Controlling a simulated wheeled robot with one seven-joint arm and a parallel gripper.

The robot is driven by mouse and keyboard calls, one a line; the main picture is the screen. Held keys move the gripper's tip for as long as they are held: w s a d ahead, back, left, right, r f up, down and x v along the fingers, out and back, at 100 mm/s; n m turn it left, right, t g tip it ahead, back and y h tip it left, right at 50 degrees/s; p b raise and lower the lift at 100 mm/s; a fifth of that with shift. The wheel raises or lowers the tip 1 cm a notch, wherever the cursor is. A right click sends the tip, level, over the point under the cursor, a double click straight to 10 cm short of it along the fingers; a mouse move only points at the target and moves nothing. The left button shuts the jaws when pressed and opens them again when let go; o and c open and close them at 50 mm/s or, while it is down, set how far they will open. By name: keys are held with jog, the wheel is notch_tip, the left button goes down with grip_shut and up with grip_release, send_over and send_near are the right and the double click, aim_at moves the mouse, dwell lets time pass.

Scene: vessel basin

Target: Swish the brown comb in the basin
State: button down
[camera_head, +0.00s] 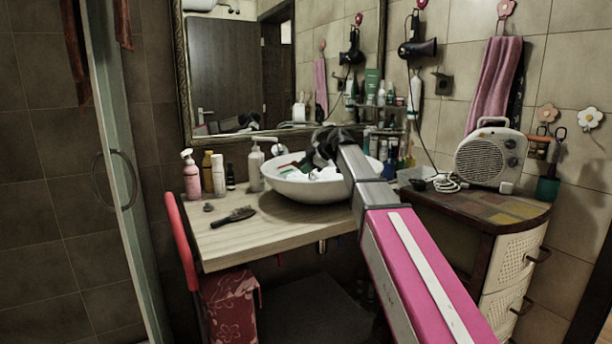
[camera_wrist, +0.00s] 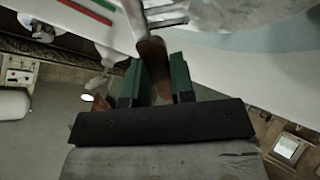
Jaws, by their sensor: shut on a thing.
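The white basin (camera_head: 318,190) stands on the wooden counter, and its white surface also fills the upper part of the wrist view (camera_wrist: 225,65). My gripper (camera_head: 325,150) is over the basin in the head view. In the wrist view, its green-padded fingers (camera_wrist: 158,82) are shut on a narrow brown thing, which I take for the brown comb (camera_wrist: 153,58). Only part of the comb shows, and it is not distinct in the head view. Whether it touches the basin or anything in it I cannot tell.
A dark brush (camera_head: 233,216) lies on the counter (camera_head: 235,240) left of the basin. A pink bottle (camera_head: 191,178) and other bottles stand at the back left. A tap (camera_head: 265,140) is behind the basin. A heater (camera_head: 490,157) stands on the right cabinet. Red and green strips (camera_wrist: 90,12) lie in the basin.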

jog(key=shift+w+d, duration=0.1)
notch_tip(320, 180, up, 12)
dwell(1.5)
jog(key=shift+r, duration=0.1)
dwell(0.9)
notch_tip(320, 180, up, 3)
jog(key=shift+f, duration=0.1)
dwell(0.4)
